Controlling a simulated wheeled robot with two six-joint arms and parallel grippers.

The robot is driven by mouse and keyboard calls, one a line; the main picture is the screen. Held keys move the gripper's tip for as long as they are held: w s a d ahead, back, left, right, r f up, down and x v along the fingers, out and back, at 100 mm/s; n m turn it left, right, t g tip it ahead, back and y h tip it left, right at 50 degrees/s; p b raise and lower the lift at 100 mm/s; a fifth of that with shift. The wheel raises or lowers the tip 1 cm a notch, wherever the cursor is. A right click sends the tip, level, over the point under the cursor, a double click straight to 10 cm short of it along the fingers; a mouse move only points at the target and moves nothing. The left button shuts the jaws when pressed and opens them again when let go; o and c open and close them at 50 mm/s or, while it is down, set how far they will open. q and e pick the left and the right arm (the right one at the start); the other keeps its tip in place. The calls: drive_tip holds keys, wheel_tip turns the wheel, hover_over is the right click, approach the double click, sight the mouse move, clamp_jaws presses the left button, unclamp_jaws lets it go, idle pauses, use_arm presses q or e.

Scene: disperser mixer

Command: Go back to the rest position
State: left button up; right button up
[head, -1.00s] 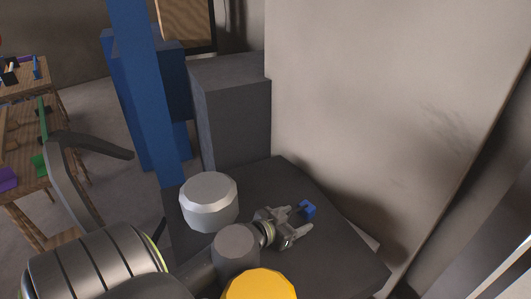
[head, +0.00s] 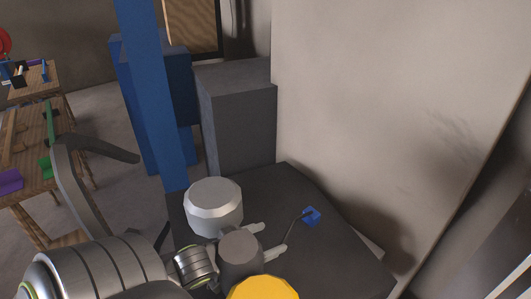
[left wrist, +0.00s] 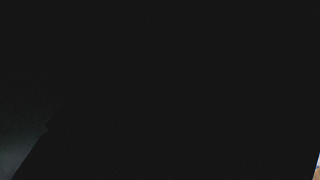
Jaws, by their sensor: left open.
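My left gripper (head: 270,240) is open, and nothing shows between its fingers. The left wrist view is almost all black. My right gripper is in neither view.
A yellow round part (head: 262,290) is near the bottom edge. A blue column (head: 150,100) and a dark grey box (head: 238,115) stand behind the dark machine top (head: 335,250). A pale wall (head: 390,110) bounds the right. Wooden tables (head: 25,150) stand at left.

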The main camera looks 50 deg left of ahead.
use_arm(q)
drive_tip(key=shift+f, duration=0.1)
idle(0.7)
drive_tip(key=s+a+f+n+g+y+b, duration=0.15)
drive_tip(key=a+f, duration=0.25)
drive_tip(key=f, duration=0.8)
drive_tip(key=s+a+f+n+g+y, duration=0.1)
drive_tip(key=s+a+f+g+y, duration=0.3)
drive_tip(key=f, duration=0.9)
drive_tip(key=s+f+g+h, duration=0.1)
drive_tip(key=s+f, duration=0.1)
drive_tip(key=f, duration=0.3)
drive_tip(key=s+f+g+b, duration=0.1)
drive_tip(key=s+f, duration=0.1)
drive_tip(key=f, duration=0.4)
drive_tip(key=s+f+g+h, duration=0.1)
drive_tip(key=s+f, duration=0.2)
drive_tip(key=f, duration=0.2)
drive_tip(key=s+d+f+g, duration=0.2)
drive_tip(key=s+d+f, duration=0.3)
drive_tip(key=s, duration=0.3)
drive_tip(key=s+d+f+m+g+h+b, duration=0.1)
drive_tip(key=s+d+f+g, duration=0.1)
drive_tip(key=s+d+f, duration=0.4)
wheel_tip(320, 180, down, 2)
drive_tip(key=shift+s+d+f+b, duration=0.25)
drive_tip(key=shift+s+d+b, duration=0.05)
drive_tip(key=shift+s, duration=0.9)
drive_tip(key=shift+h, duration=0.25)
